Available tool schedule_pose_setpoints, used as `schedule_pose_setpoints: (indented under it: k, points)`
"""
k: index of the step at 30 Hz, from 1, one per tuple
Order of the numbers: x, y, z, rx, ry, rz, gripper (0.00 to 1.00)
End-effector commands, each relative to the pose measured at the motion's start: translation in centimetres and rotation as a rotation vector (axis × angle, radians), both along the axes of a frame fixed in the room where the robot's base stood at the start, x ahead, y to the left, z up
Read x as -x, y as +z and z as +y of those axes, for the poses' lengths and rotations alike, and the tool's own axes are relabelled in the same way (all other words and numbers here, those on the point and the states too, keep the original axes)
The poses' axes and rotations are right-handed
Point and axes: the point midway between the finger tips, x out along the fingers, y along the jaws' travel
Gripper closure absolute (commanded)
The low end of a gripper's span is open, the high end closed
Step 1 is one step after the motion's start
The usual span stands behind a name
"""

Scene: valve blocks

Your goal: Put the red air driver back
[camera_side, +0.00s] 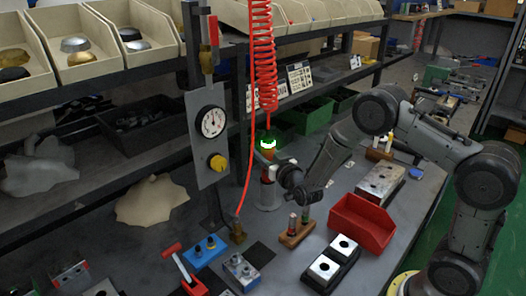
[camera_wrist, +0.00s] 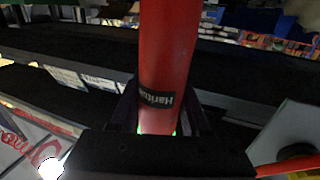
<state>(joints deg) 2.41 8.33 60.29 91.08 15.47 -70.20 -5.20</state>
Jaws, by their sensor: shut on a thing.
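The red air driver (camera_side: 267,172) stands roughly upright at the middle of the bench in the side view, with a green and white band (camera_side: 268,145) near its top. My gripper (camera_side: 276,168) is shut around its red body. In the wrist view the driver (camera_wrist: 168,45) rises between the fingers of my gripper (camera_wrist: 160,118), its black label facing the camera. A grey cylindrical holder (camera_side: 268,197) stands directly below the driver. I cannot tell whether the driver's lower end is inside it or just above it.
A coiled red hose (camera_side: 263,60) hangs above the driver. A gauge panel (camera_side: 208,135) stands to the left. A wooden block with small parts (camera_side: 297,232), a red bin (camera_side: 362,222) and valve blocks (camera_side: 330,262) lie in front and to the right.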

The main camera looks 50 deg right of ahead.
Motion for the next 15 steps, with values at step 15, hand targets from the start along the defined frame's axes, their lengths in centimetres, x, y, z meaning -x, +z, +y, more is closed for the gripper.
schedule_pose_setpoints:
  k: [15]
  points:
    - [0.16, -0.33, 0.03, 0.000, 0.000, 0.008, 0.19]
